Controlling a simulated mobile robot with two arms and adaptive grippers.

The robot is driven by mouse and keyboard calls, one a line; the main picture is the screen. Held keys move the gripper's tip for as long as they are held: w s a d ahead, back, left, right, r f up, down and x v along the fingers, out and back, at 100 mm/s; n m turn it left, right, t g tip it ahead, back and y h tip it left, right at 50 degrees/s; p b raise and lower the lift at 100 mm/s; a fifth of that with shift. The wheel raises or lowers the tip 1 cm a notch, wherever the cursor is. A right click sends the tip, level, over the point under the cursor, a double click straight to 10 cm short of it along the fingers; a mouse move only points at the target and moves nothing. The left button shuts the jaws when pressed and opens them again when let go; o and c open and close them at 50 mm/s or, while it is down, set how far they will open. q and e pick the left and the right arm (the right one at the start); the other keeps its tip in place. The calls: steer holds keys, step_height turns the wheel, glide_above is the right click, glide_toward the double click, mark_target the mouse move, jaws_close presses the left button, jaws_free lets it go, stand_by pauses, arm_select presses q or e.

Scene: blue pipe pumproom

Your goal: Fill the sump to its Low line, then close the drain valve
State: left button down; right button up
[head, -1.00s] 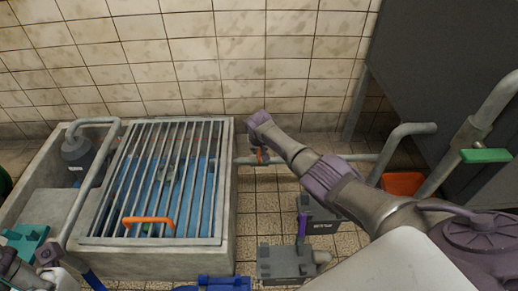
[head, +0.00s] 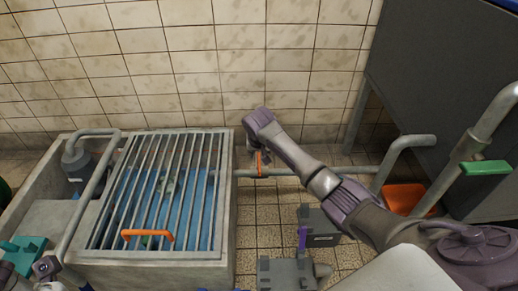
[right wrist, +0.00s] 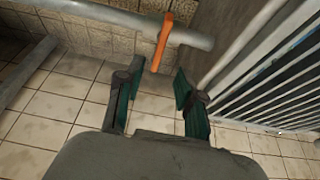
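The sump (head: 150,272) is a concrete basin at the left of the head view, under a barred grate with an orange handle (head: 148,235). Blue water shows through the bars; I cannot make out a Low line. The drain valve's orange lever (head: 259,164) sits on the pipe right of the sump and lies across that pipe. In the right wrist view the lever (right wrist: 161,42) is just beyond the fingertips. My right gripper (right wrist: 155,85) is open and empty, its fingers apart below the pipe in that view.
A green-handled valve (head: 485,168) is on the pipe at the far right. An orange container (head: 404,198) stands near the cabinet (head: 430,90). Grey blocks (head: 287,273) are on the floor below my right arm.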

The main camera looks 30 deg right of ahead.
steer(key=shift+v, duration=1.65)
